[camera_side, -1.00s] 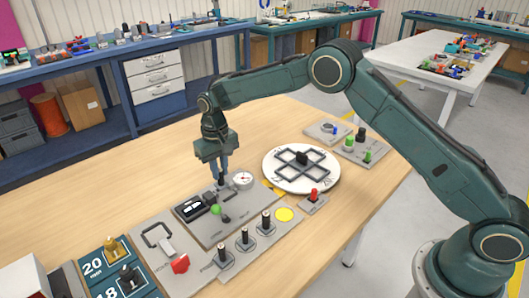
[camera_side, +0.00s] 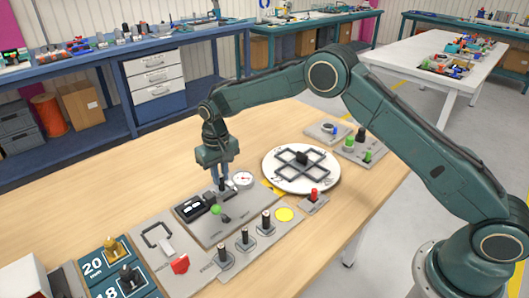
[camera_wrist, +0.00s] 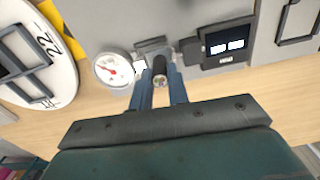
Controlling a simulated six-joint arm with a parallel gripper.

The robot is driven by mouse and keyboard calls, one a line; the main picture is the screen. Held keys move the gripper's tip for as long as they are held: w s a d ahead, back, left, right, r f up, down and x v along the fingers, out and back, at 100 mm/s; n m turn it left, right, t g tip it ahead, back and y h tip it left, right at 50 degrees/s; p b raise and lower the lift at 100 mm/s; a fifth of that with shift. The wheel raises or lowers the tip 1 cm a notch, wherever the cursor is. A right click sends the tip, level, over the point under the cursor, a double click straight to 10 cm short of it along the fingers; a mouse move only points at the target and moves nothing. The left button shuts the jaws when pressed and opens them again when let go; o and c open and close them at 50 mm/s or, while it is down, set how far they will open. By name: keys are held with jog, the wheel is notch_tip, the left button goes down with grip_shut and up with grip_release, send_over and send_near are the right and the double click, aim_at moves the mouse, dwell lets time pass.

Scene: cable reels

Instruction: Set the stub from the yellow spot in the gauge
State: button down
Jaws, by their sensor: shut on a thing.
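My gripper (camera_side: 221,186) points down at the back edge of the grey gauge panel. It is shut on a dark round stub (camera_wrist: 160,66), seen end-on between the blue fingertips (camera_wrist: 160,82) in the wrist view. The gauge has a round white dial (camera_side: 243,180), also in the wrist view (camera_wrist: 113,69), and a dark display box (camera_wrist: 226,46). The stub is between dial and display, close to a grey block (camera_wrist: 151,46). I cannot tell whether it touches the gauge. The yellow spot (camera_side: 285,214) is bare.
Several dark upright pegs (camera_side: 245,237) stand left of the yellow spot. A green knob (camera_side: 215,210) is in front of the gripper. A white turntable (camera_side: 290,183) with a dark frame lies to the right, near a red-topped switch (camera_side: 314,195). The table behind is clear.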

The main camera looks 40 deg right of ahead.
jog(key=shift+f, duration=0.75)
jog(key=shift+d, duration=0.35)
jog(key=c, duration=1.3)
grip_release()
jog(key=shift+r, duration=4.05)
